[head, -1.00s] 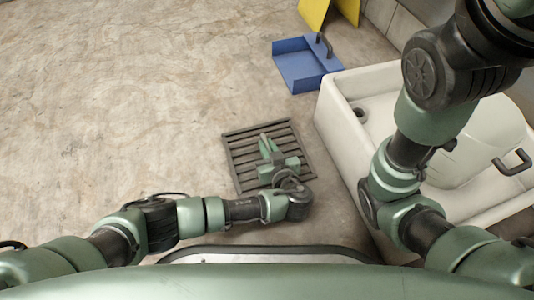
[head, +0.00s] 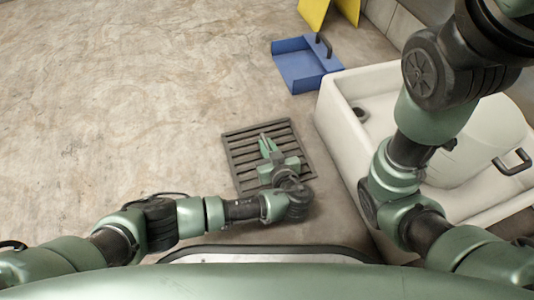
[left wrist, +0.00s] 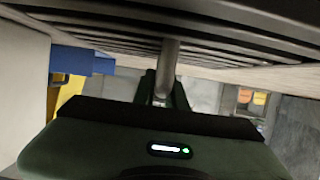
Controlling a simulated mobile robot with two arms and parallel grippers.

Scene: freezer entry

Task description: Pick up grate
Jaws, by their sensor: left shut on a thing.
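The grate (head: 240,147) is a dark, square, slatted panel at the middle of the head view, appearing flat at floor level. In the left wrist view its slats (left wrist: 240,42) fill the top. My left gripper (head: 266,143) is over the grate's middle. In the left wrist view its fingers (left wrist: 163,92) are shut on a round metal bar (left wrist: 170,55) that meets the slats, seemingly the grate's handle. The gripper hides part of the grate in the head view. My right arm shows at the right, but its gripper is out of view.
A white basin (head: 337,113) stands close to the grate's right. A blue dustpan-like tray (head: 303,72) and a yellow folded sign (head: 316,10) are on the floor farther back. The concrete floor (head: 110,100) to the left is clear.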

